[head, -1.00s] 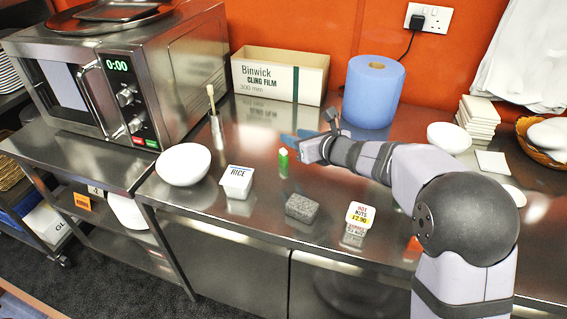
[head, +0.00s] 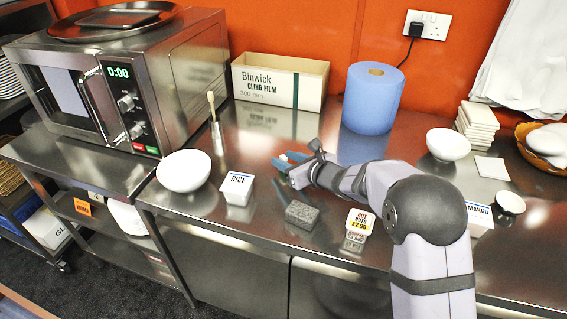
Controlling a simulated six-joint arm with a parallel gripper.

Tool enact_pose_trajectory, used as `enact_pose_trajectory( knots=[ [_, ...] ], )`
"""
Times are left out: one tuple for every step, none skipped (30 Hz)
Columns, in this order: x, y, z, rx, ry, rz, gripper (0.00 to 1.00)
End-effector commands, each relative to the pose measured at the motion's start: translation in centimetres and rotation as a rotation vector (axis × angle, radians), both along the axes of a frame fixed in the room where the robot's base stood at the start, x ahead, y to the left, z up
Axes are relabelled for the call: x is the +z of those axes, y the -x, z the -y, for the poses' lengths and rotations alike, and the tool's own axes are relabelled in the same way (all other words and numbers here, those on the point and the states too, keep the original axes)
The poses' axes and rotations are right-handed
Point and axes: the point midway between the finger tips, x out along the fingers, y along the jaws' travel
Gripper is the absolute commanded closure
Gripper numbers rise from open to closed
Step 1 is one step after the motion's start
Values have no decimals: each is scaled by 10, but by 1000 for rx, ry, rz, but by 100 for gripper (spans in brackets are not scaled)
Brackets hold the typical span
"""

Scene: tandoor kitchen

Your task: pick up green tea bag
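My gripper (head: 286,161) is low over the steel counter near its middle, with its blue fingers pointing left. It is small in the picture, and I cannot tell whether it is open or shut on something. The small upright green item seen in the earlier view is not visible now; the gripper covers that spot. I cannot make out anything else that looks like a green tea bag.
A RICE tub (head: 237,188), a grey stone block (head: 301,214) and a HOT NUTS tub (head: 359,222) stand in front of the gripper. A white bowl (head: 184,171) and a brush holder (head: 217,138) are left. A blue paper roll (head: 371,98) and cling film box (head: 279,82) stand behind.

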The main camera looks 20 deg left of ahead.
Motion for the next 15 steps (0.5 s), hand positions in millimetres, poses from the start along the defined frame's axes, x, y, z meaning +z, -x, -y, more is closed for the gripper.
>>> enact_pose_trajectory(
  knots=[
    [0, 0, 0, 0, 0, 0, 66],
    [0, 0, 0, 0, -1, 1, 66],
    [0, -1, -1, 0, -1, 1, 66],
    [0, -1, -1, 0, 0, 0, 66],
    [0, -1, -2, 0, -1, 1, 66],
    [-1, -2, -4, 0, 0, 0, 66],
    [-2, -3, -5, 1, 1, -1, 66],
    [-4, -4, -7, 1, 0, -2, 66],
    [-5, -6, -9, 1, 1, -1, 66],
    [-6, -7, -12, 1, 0, -2, 66],
    [-8, -9, -14, 1, 1, -2, 66],
    [-10, -11, -17, 1, 1, -1, 66],
    [-12, -12, -19, 2, 1, -2, 66],
    [-13, -14, -22, 2, 1, 0, 66],
    [-15, -16, -24, 1, 1, -1, 66]
  ],
)
